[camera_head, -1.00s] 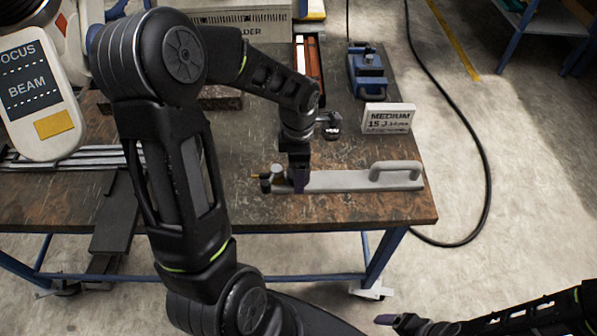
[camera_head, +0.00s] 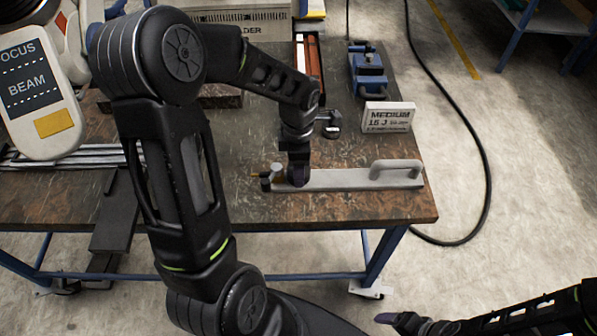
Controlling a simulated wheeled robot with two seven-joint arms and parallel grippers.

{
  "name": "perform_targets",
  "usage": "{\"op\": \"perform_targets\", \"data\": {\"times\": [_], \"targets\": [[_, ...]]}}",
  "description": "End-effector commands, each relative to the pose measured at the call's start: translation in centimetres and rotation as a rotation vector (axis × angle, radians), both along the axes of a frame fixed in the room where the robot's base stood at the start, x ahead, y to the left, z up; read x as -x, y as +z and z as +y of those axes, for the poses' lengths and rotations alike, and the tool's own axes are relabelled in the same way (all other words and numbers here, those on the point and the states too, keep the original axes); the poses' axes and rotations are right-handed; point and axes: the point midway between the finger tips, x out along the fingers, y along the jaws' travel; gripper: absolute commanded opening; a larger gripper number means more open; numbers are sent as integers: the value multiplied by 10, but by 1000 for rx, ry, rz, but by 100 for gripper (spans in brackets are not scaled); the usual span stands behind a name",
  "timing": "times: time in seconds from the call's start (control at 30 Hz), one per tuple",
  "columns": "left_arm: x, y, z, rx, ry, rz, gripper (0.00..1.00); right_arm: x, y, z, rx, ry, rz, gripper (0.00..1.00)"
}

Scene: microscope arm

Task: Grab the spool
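No object is plainly recognisable as a spool. A small pale cylinder (camera_head: 277,170) and a small dark cylinder (camera_head: 265,181) stand close together at the left end of a grey bar with a handle (camera_head: 345,180); either could be part of a spool, but they are too small to tell. My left gripper (camera_head: 298,180) points down just right of these cylinders, over the bar's left end. Its fingers overlap in this view, so their opening and anything between them are hidden.
A white "MEDIUM" sign block (camera_head: 388,117) and a blue tool (camera_head: 368,75) stand at the back right of the worn table (camera_head: 350,212). Red-brown bars (camera_head: 312,65) lie behind my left wrist. A white panel marked FOCUS and BEAM (camera_head: 40,90) hangs at the left.

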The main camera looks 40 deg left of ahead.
Motion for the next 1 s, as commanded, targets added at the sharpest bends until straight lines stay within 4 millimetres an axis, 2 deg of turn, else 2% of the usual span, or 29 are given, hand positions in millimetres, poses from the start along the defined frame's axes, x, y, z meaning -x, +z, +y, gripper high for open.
{"op": "perform_targets", "data": {"times": [0.07,0.4,0.63,0.77,1.0], "targets": [[0,0,0,0,0,0,32,0,0,0,0,0,0,81],[0,0,0,0,0,0,5,0,0,0,0,0,0,81],[0,1,0,-1,0,-1,5,0,0,0,0,0,0,81],[-1,8,0,-2,0,-4,4,0,-2,0,0,0,0,81],[-2,47,1,-3,0,-7,4,-1,-7,0,-2,1,-3,81]]}}
